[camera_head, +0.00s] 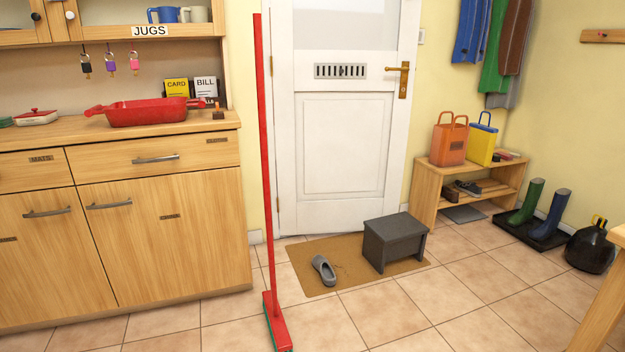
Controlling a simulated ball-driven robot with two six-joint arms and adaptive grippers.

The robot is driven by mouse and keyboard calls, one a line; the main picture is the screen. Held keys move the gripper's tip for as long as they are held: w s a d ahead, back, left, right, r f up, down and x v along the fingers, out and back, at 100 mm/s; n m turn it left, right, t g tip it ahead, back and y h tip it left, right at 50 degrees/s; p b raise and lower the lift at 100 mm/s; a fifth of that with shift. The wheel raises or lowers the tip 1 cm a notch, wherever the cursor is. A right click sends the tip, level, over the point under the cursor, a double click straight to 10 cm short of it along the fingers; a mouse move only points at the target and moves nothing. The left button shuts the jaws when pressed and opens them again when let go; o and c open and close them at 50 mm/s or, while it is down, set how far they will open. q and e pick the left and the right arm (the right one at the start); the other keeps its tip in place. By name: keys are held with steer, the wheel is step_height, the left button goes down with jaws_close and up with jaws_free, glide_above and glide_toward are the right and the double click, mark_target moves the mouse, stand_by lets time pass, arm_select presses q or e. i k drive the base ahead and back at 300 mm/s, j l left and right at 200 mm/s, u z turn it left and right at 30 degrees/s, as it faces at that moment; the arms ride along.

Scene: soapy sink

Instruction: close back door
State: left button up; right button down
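The white back door (342,150) stands at the back middle of the head view, with a frosted pane at its top and a slotted vent plate below it. A brass handle (404,79) is on its right side. The door looks flush or nearly flush with its frame; I cannot tell whether it is latched. Neither of my grippers shows in the head view.
A grey stool (395,242) and a grey clog (323,270) are on the brown mat (300,262) before the door. A red broom (266,180) stands upright left of it. Wooden cabinets (160,235) fill the left; a shoe bench (425,190) stands right.

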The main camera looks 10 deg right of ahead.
mark_target(341, 142)
steer(key=i+l+z, duration=0.2)
steer(key=i+z, duration=0.15)
steer(key=i, duration=0.25)
steer(key=i+z, duration=0.35)
steer(key=i, duration=0.3)
steer(key=i+j+z, duration=0.1)
steer(key=i+z, duration=0.25)
steer(key=i, duration=0.3)
